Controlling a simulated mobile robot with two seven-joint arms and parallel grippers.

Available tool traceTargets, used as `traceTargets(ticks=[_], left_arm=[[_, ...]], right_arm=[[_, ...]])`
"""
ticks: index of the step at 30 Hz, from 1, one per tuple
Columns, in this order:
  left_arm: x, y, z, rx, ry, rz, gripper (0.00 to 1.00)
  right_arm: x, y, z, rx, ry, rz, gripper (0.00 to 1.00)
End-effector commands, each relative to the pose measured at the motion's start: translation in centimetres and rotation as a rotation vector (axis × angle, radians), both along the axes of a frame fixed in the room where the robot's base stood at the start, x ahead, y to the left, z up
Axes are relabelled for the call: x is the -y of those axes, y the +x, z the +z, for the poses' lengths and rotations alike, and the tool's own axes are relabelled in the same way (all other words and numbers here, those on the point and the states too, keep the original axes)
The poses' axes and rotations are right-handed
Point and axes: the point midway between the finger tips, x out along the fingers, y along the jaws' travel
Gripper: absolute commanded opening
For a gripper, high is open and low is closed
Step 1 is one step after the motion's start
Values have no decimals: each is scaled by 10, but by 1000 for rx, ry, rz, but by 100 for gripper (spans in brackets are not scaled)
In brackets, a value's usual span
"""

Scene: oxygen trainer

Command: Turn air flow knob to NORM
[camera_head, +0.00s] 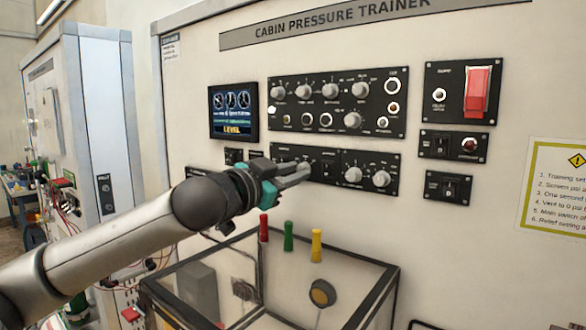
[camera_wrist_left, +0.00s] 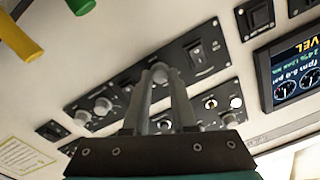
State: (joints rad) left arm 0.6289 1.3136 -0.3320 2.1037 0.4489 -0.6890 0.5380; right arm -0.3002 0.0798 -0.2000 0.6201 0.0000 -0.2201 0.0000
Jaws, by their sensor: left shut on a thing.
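The lower control panel (camera_head: 335,158) is black and set in the trainer's face. My left gripper (camera_head: 303,171) reaches its left part from the left. In the left wrist view the two fingers (camera_wrist_left: 160,74) close on a small grey knob (camera_wrist_left: 159,67) on this panel. In the head view the fingers hide that knob. Its label and pointer cannot be read, so I cannot tell its setting. Two other light knobs sit on the panel's right part, one (camera_head: 353,174) beside the other (camera_head: 381,178). My right gripper is not in view.
An upper panel (camera_head: 335,104) with several knobs is close above. A lit screen (camera_head: 233,111) is at the left and a red switch cover (camera_head: 478,92) at the right. Below stands a clear framed box (camera_head: 370,270), with red, green and yellow handles (camera_head: 316,245) behind its top edge.

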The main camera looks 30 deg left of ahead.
Motion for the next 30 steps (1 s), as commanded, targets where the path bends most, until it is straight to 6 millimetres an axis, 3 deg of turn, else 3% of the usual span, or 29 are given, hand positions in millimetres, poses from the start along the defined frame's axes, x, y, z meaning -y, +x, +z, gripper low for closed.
traceTargets(ticks=[15,30], left_arm=[[-1,0,1,31,410,0,0],[-1,0,0,43,543,0,0]], right_arm=[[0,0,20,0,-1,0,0],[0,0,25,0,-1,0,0]])
